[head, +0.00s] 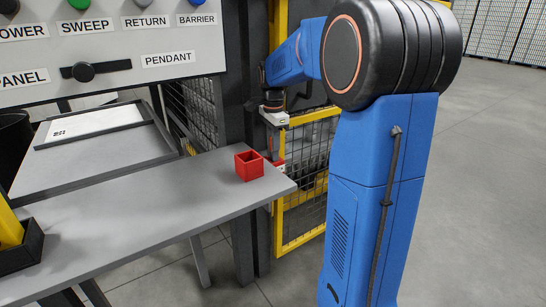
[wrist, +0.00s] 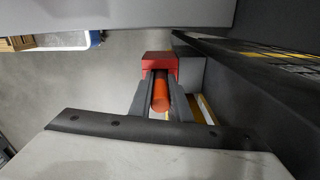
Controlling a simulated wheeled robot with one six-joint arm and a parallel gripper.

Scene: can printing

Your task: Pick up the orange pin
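The orange pin (wrist: 160,92) is a smooth cylinder seen in the middle of the wrist view, against a red block (wrist: 158,62). My gripper (wrist: 160,82) has its two dark fingers on either side of the pin, very close to it. Whether they touch or squeeze it cannot be told. In the head view my gripper (head: 275,138) hangs at the yellow fence, just beyond the table's right end. A small orange-red part shows below it there, too small and partly hidden to make out.
A grey table (head: 150,205) carries an open red box (head: 249,166) near its right end. A sign panel (head: 110,50) with buttons hangs above. The yellow mesh fence (head: 305,165) and a dark post (head: 236,90) stand close to my gripper. Open floor lies at the right.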

